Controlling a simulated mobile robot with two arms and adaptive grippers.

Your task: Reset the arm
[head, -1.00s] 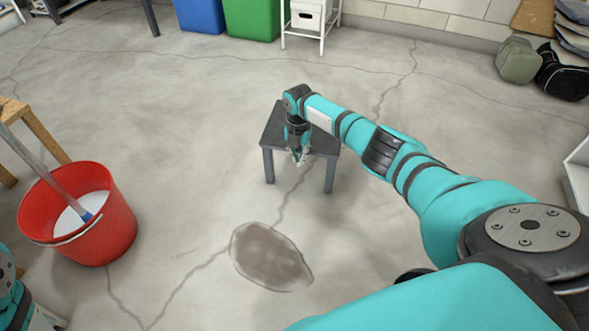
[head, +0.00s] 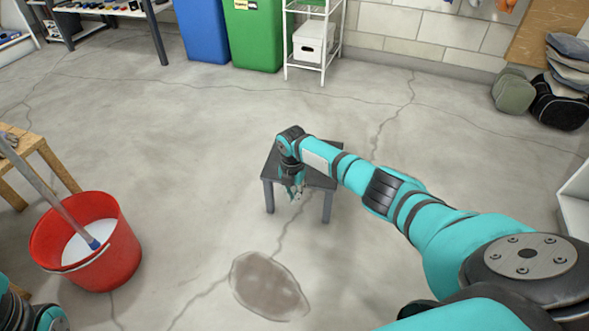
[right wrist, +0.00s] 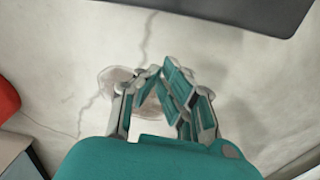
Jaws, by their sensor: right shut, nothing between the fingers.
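My right arm reaches in from the lower right in the head view. My right gripper (head: 296,192) hangs fingers down in front of a small dark grey stool (head: 325,180). In the right wrist view the fingers of my right gripper (right wrist: 165,72) meet at their tips, shut, with nothing between them. The stool's dark edge also shows at the top of that view (right wrist: 240,10). Of my left arm only a small part shows at the lower left corner of the head view, and the left gripper is out of view.
A red bucket (head: 118,262) with whitish liquid and a mop handle (head: 55,205) stands at the left. A brown wet patch (head: 268,285) lies on the concrete floor. Blue (head: 202,30) and green (head: 252,35) bins and a white shelf (head: 288,45) stand at the back.

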